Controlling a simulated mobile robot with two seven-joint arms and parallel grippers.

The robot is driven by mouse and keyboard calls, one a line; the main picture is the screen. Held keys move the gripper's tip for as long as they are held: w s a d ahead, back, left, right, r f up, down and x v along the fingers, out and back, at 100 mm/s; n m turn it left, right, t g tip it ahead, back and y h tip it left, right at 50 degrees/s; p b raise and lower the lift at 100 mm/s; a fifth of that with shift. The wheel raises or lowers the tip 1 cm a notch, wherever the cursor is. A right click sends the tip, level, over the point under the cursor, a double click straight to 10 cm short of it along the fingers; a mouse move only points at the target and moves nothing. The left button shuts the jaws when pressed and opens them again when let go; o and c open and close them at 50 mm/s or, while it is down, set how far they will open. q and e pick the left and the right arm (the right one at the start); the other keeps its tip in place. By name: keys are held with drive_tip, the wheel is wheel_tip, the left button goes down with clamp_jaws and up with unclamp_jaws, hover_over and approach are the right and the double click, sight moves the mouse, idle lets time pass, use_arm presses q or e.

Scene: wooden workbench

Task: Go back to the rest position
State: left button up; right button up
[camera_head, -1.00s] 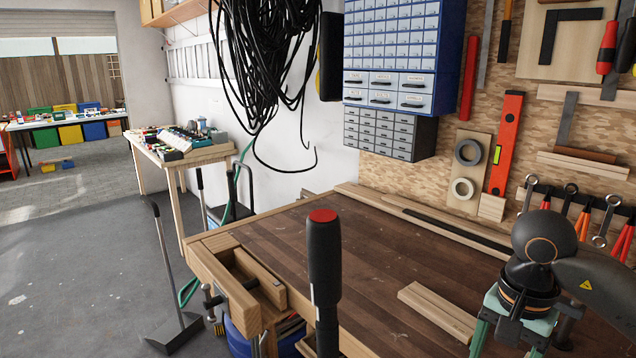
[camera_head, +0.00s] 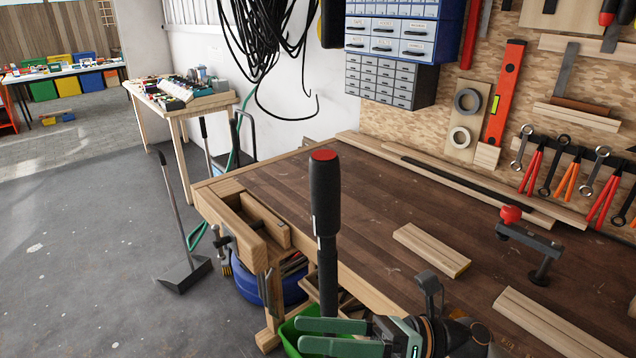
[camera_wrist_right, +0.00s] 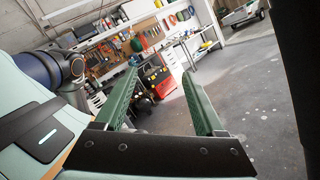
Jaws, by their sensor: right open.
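My right gripper (camera_head: 298,335) is at the bottom middle of the head view, in front of the bench's near edge. Its two green fingers point left and are apart, with nothing between them. In the right wrist view the open fingers (camera_wrist_right: 160,70) also stand apart, with only the distant room behind them. My left gripper is not in view. The workbench (camera_head: 330,220) has a dark top.
A clamp with a red knob (camera_head: 530,242) and a short wood block (camera_head: 432,250) lie on the bench. A wooden vise (camera_head: 255,225) is at its left corner. A green bin (camera_head: 288,338) is close behind the gripper. The floor at left is mostly clear, with a dustpan (camera_head: 187,273).

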drive_tip(key=w+d+f+m+t+h, duration=0.2)
drive_tip(key=w+d+m+t, duration=0.1)
drive_tip(key=m+t, duration=0.65)
drive_tip(key=w+d+f+m+t+h, duration=0.3)
drive_tip(key=m+t, duration=0.4)
drive_tip(key=m, duration=0.6)
drive_tip(key=d+f+m+h+p, duration=0.1)
drive_tip(key=d+f+m+h, duration=0.5)
drive_tip(key=f+m, duration=0.5)
drive_tip(key=s+d+f+m+g+h, duration=0.2)
drive_tip(key=s+f+m+g+h, duration=0.1)
drive_tip(key=s+f+m, duration=0.3)
drive_tip(key=s+d+f+m+g+h+p, duration=0.1)
drive_tip(key=s+d+f+m+g+h, duration=0.1)
drive_tip(key=s+f+m, duration=0.4)
wheel_tip(320, 180, down, 6)
drive_tip(key=s+g+h, duration=0.1)
drive_tip(key=s, duration=0.1)
drive_tip(key=shift+s+d+r+g+h, duration=0.2)
drive_tip(key=shift+s+d+g+h, duration=0.1)
drive_tip(key=shift+g+h, duration=0.1)
